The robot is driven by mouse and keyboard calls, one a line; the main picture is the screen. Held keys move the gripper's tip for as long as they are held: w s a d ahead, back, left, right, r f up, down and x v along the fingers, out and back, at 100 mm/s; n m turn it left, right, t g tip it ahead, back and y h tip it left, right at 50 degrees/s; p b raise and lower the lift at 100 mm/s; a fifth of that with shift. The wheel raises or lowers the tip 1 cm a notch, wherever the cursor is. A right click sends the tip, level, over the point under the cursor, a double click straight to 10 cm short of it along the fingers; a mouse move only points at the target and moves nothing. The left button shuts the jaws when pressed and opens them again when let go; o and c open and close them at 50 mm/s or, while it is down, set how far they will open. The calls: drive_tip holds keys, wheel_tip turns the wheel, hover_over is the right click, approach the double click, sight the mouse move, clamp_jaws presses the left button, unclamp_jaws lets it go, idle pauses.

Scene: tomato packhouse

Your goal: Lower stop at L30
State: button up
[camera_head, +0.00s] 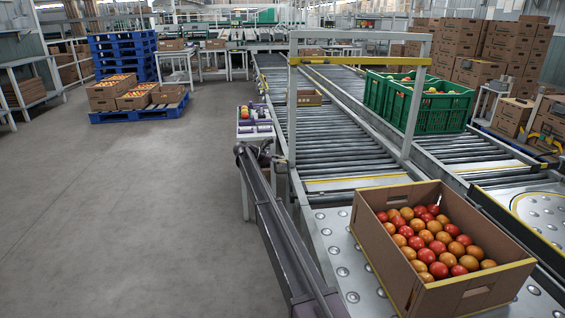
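No label reading L30 can be made out, so I cannot tell which part is the stop named in the task. A grey gantry frame (416,95) stands across the roller conveyor, with a yellow crossbar (360,61) near its top. A pale strip with yellow edges (355,183) crosses the near end of the rollers (335,140). My dark arm reaches up from the bottom to the left side of the conveyor. My gripper (264,153) seems to be the small dark shape at its far end, apart from the strip; its fingers cannot be made out.
An open cardboard box of tomatoes (390,248) sits on the ball-transfer table (345,262) at front right. Green crates (432,110) stand on the right-hand conveyor. A small stand with tomatoes (252,130) is beside the line. Blue pallets (122,55) stand back left. The left floor is clear.

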drive_tip(key=shift+o, duration=1.1)
drive_tip(key=shift+w, duration=0.1)
wheel_tip(320, 180, up, 9)
drive_tip(key=p, duration=0.9)
drive_tip(key=shift+r, duration=0.1)
